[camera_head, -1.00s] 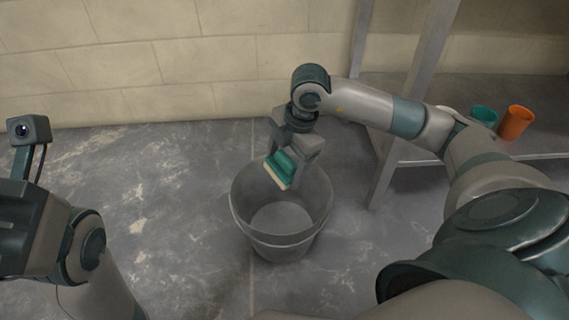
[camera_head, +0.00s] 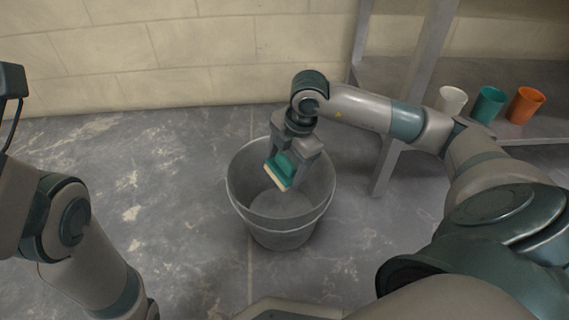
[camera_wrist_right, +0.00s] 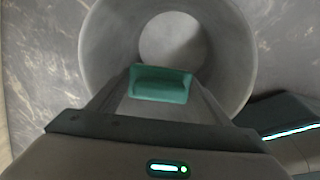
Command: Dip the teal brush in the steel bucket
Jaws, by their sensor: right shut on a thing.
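The steel bucket (camera_head: 258,222) stands upright on the floor in the middle of the head view; its grey wall also shows in the right wrist view (camera_wrist_right: 101,50). My right gripper (camera_head: 288,170) is shut on the teal brush (camera_head: 285,166) and holds it over the bucket's opening, with the pale bristles pointing down. In the right wrist view the teal brush (camera_wrist_right: 160,84) sits between the fingers, with the bucket's round bottom beyond it. I cannot tell how far below the rim the bristles are. My left arm is at the left edge; its gripper is out of view.
A grey metal shelf (camera_head: 408,70) stands at the right, close to my right arm. It holds a white cup (camera_head: 451,100), a teal cup (camera_head: 488,104) and an orange cup (camera_head: 525,105). A tiled wall (camera_head: 180,50) is behind. The floor left of the bucket is clear.

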